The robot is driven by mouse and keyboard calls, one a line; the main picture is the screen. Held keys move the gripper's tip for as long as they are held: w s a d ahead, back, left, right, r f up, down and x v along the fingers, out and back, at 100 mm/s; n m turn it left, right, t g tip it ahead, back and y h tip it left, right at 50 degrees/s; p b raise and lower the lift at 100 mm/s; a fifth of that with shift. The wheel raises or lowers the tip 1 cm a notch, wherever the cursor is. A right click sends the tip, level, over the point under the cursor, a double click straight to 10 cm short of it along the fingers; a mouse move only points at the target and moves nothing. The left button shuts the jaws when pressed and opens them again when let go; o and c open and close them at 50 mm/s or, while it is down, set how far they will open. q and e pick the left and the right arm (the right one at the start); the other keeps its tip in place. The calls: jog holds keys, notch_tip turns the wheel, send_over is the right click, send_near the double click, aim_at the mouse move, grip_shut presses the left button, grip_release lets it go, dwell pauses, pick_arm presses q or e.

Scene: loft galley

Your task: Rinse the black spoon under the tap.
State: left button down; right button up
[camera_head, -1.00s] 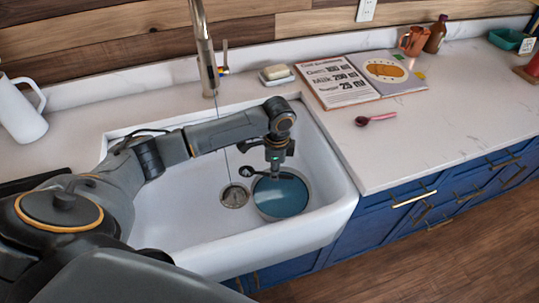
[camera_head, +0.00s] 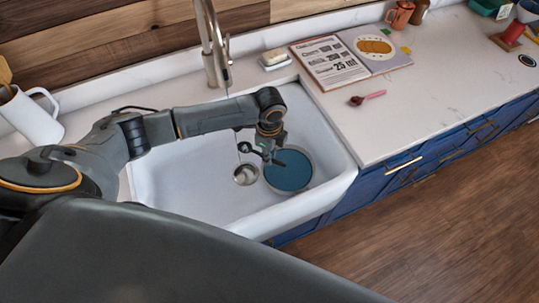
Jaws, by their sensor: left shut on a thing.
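My left gripper (camera_head: 268,149) is shut on the black spoon (camera_head: 245,147) and holds it above the sink (camera_head: 195,192). The spoon's bowl points left and its handle sticks out to the right of the fingers. The tap (camera_head: 214,45) stands at the back of the sink. A thin line of water runs down from its spout toward the drain (camera_head: 246,175). The spoon's bowl is close beside this line; I cannot tell whether the water touches it. My right gripper is not in view.
A round blue-bottomed vessel (camera_head: 290,172) sits in the sink under the gripper. Soap on a dish (camera_head: 274,60) lies behind the sink. An open book (camera_head: 330,64) and a pinkish-red spoon (camera_head: 367,98) lie on the right counter. A white jug (camera_head: 32,115) stands at left.

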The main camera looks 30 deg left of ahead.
pick_arm(q)
jog(key=w+a+f+b, duration=0.2)
jog(key=w+a+b, duration=0.6)
jog(key=a, duration=0.1)
jog(key=shift+w+a+f+b, duration=0.15)
jog(key=shift+w+f+b, duration=0.05)
jog(key=shift+f+b, duration=0.1)
jog(key=shift+w, duration=0.1)
dwell(0.8)
jog(key=shift+w+d, duration=0.35)
jog(key=shift+d, duration=0.1)
jog(key=shift+r, duration=0.1)
